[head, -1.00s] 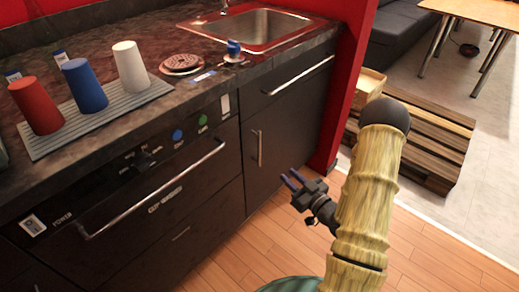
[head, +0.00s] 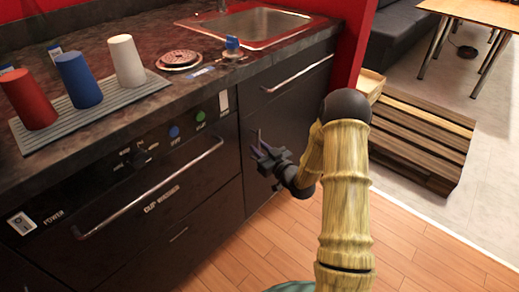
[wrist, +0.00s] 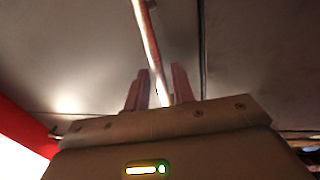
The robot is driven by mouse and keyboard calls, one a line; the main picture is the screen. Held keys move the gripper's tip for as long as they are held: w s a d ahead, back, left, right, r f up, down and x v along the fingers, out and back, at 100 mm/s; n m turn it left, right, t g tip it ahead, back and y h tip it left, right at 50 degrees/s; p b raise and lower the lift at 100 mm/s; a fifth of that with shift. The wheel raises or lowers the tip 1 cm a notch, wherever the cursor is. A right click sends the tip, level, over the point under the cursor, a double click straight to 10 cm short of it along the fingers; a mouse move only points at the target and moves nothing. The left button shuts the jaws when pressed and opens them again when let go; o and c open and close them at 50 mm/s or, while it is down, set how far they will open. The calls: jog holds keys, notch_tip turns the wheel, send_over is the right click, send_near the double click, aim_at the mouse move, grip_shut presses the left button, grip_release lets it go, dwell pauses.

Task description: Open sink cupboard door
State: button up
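The dark sink cupboard door (head: 292,120) is below the sink and looks closed. Its upright metal handle (head: 258,136) is partly hidden behind my gripper (head: 261,152) in the head view. In the wrist view the handle (wrist: 151,45) runs down from the top edge to between the two fingers of my gripper (wrist: 158,82). The fingers are apart, one on each side of the bar, with gaps showing. I cannot tell whether either finger touches it.
A drawer with a long handle (head: 297,74) is above the door. The cup washer front (head: 160,185) with its bar handle is to the left. A red wall end (head: 347,60) and wooden pallets (head: 420,140) are to the right. Wood floor (head: 235,255) in front is clear.

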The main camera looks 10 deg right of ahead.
jog(key=shift+w+a, duration=0.3)
jog(key=shift+w, duration=0.05)
jog(key=shift+d, duration=0.1)
grip_shut()
jog(key=shift+s+d, duration=0.15)
jog(key=shift+s, duration=0.05)
